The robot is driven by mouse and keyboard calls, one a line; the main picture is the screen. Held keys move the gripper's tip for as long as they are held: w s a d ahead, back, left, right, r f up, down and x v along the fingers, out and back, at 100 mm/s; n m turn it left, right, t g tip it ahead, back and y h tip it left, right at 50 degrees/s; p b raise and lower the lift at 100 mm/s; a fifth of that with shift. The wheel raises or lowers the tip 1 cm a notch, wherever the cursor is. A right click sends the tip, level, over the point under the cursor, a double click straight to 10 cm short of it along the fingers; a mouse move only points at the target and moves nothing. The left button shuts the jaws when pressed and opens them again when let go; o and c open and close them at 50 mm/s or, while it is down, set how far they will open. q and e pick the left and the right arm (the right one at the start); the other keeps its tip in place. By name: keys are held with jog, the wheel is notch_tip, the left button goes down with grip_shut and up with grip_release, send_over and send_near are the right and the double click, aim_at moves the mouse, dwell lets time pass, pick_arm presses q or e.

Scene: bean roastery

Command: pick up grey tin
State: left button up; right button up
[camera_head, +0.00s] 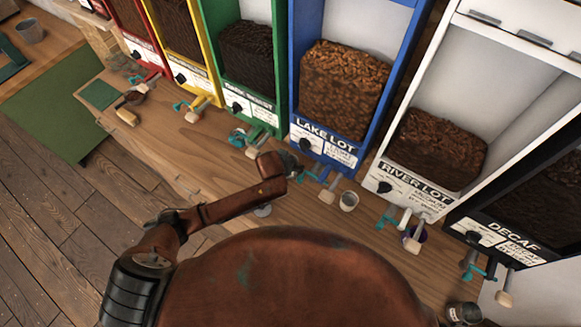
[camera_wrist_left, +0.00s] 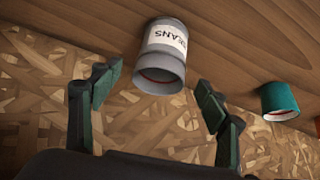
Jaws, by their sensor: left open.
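The grey tin (camera_wrist_left: 165,52) shows in the left wrist view, with a white label reading BEANS upside down and its open, reddish-lined mouth towards the bottom of the picture. My left gripper (camera_wrist_left: 156,82) is open, its two dark green fingers spread to either side of the tin's mouth. The fingers do not visibly touch it. In the head view my left arm reaches over the counter below the blue bin. A small pale grey open container (camera_head: 348,201) stands to its right; I cannot tell if it is the same tin. My right gripper is out of view.
A teal tin (camera_wrist_left: 280,100) is right of the grey tin in the wrist view. In the head view, the wooden counter (camera_head: 150,128) runs before a row of bean bins, including the blue one (camera_head: 323,128). Their levers stick out over it. A dark tin (camera_head: 464,313) is at bottom right.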

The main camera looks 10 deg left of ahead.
pick_arm(q)
jog(key=x, duration=0.5)
jog(key=shift+s, duration=0.1)
jog(key=c, duration=1.3)
